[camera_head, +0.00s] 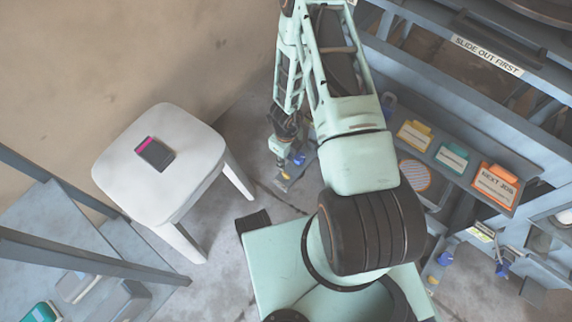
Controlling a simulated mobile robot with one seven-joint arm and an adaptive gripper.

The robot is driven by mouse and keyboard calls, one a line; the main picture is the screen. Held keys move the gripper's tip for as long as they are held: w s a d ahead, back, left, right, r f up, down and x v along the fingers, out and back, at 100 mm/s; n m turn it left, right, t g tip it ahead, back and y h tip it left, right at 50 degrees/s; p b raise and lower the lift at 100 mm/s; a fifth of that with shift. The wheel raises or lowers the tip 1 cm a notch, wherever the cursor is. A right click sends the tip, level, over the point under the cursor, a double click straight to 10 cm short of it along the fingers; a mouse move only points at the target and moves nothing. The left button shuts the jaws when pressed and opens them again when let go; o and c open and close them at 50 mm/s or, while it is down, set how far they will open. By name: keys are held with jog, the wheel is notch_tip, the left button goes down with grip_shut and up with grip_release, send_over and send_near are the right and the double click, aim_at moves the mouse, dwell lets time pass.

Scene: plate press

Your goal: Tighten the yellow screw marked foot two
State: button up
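My gripper (279,150) points down at the end of my mint-green arm, low near the floor left of the grey press frame (405,68). A small yellow part (280,163) shows right at its tip, beside a blue knob (299,158) on a grey foot. I cannot tell whether the gripper touches the yellow part, or whether its fingers are open. Another small yellow part (432,280) shows at the lower right, below a blue knob (445,259). No foot number is readable on either, so I cannot tell which is foot two.
A white stool (125,165) stands at left with a dark, pink-striped item (155,153) on it. Grey steps with a rail (75,260) are at lower left. The frame carries a "SLIDE OUT FIRST" label (487,55) and a "NEXT JOB" card (495,188). My arm hides part of the frame.

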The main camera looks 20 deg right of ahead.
jog(key=shift+r, duration=0.85)
